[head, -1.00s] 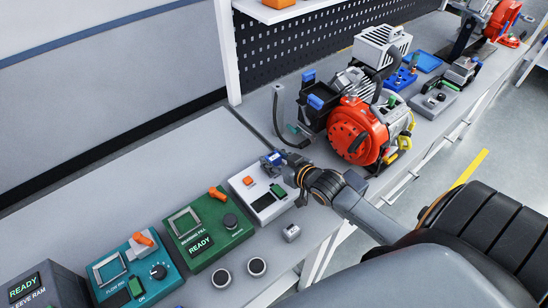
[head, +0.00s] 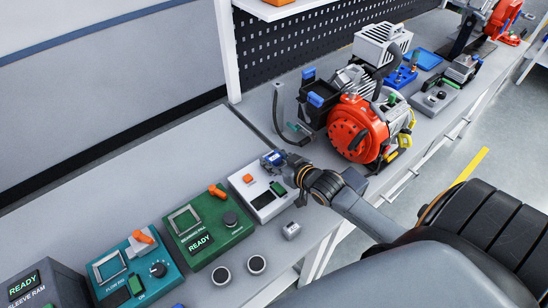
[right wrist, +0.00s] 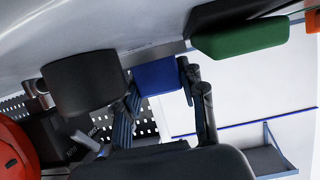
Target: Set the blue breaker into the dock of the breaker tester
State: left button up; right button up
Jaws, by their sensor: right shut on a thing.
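The blue breaker (head: 272,158) is between the fingers of my right gripper (head: 284,163), which is shut on it. In the head view it is at the far end of the white breaker tester (head: 258,212). The tester has an orange button, a green button and a dark display. The breaker also shows in the right wrist view (right wrist: 157,76) as a blue block between the two dark fingers. The gripper hides part of the tester's far end, so I cannot tell whether the breaker touches the dock. My left gripper is not in view.
A green station (head: 207,228) and a teal station (head: 136,271) stand left of the tester. A red engine (head: 355,130) with a black hose stands close beyond my gripper. A small metal block (head: 291,230) and two round knobs lie near the bench's front edge.

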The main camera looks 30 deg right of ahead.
jog(key=shift+f, duration=0.1)
dwell(0.3)
jog(key=o, duration=1.7)
notch_tip(320, 180, up, 7)
jog(key=p, duration=0.7)
jog(key=shift+p, duration=0.3)
